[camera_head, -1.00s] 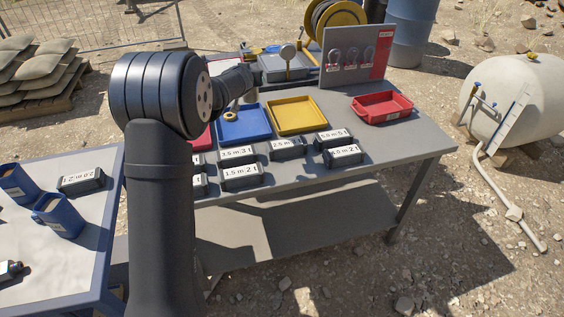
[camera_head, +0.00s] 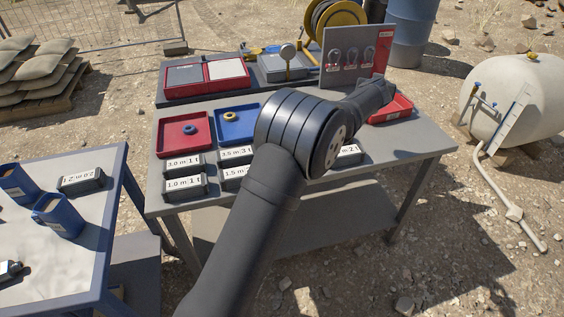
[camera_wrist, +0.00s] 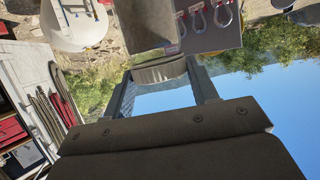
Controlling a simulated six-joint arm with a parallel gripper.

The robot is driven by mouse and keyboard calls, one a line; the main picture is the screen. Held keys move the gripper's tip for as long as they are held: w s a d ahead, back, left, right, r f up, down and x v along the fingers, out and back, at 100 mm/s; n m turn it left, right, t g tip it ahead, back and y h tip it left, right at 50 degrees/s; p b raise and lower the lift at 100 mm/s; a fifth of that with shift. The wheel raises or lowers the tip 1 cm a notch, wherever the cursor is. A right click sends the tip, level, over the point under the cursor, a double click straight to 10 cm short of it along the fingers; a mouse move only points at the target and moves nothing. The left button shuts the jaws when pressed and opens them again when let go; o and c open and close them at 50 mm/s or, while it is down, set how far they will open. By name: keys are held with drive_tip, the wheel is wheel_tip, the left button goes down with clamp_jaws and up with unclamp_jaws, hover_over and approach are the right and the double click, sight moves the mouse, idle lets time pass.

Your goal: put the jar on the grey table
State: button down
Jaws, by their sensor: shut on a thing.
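My gripper (camera_head: 378,92) is at the right part of the grey table (camera_head: 405,145), in front of the shackle board and over or just behind the red bin. In the wrist view, my gripper (camera_wrist: 162,78) is shut on a curved grey piece, which I take to be the jar (camera_wrist: 158,70). Only a short band of it shows between the fingers. The jar cannot be made out in the head view. Whether it touches anything below cannot be told.
A red bin (camera_head: 393,109) and an upright shackle board (camera_head: 357,55) stand close to my gripper. Red (camera_head: 166,144) and blue (camera_head: 247,131) trays and several labelled black blocks (camera_head: 184,186) lie further left. The table's front right corner is bare.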

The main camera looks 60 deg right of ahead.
drive_tip(key=s+m+g, duration=0.1)
drive_tip(key=s, duration=0.9)
drive_tip(key=w+d+f, duration=0.3)
drive_tip(key=w+f, duration=0.2)
drive_tip(key=f, duration=0.3)
drive_tip(key=w+d+f, duration=0.3)
drive_tip(key=w+f, duration=0.2)
drive_tip(key=f, duration=0.3)
drive_tip(key=shift+d, duration=0.3)
drive_tip(key=shift+f, duration=0.1)
drive_tip(key=shift+f, duration=0.1)
drive_tip(key=c, duration=0.6)
unclamp_jaws()
drive_tip(key=shift+f, duration=0.1)
drive_tip(key=shift+o, duration=0.2)
